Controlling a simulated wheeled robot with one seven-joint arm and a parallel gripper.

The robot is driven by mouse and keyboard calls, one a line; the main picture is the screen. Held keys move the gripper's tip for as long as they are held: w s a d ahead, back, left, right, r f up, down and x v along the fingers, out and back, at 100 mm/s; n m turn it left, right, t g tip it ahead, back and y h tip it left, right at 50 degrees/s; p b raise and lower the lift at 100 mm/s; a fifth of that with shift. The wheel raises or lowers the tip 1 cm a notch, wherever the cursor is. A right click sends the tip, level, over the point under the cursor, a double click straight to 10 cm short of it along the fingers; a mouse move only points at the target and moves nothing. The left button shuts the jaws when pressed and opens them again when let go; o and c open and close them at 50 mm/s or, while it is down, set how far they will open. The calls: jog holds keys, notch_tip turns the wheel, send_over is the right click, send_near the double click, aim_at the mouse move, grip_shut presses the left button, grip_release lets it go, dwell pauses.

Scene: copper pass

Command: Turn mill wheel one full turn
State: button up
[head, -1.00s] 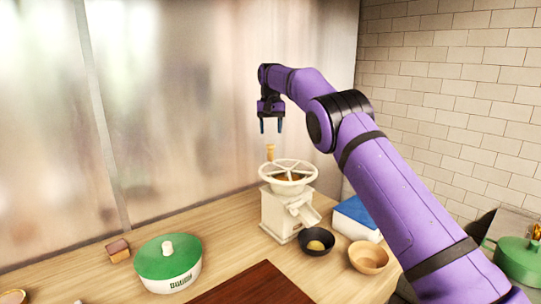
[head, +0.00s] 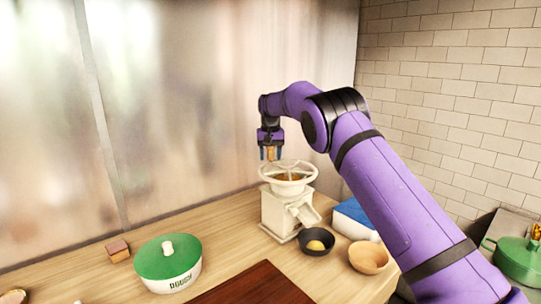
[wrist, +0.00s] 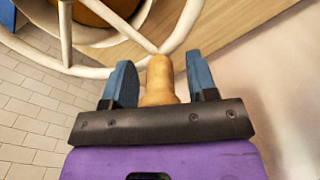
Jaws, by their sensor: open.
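The cream mill (head: 285,212) stands upright on the wooden counter, with a spoked wheel (head: 302,165) lying flat on top. An upright wooden handle (wrist: 160,82) is on the wheel's rim; in the head view it shows between my fingers (head: 270,153). My gripper (wrist: 162,80) is open, pointing down, with one blue finger on each side of the handle. In the wrist view a gap shows on both sides of the handle. Brown contents show in the mill's bowl under the spokes.
A green-lidded pot (head: 168,261) and a small block (head: 118,251) are at left.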

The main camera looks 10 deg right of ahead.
grip_shut()
jog(key=shift+d, duration=0.1)
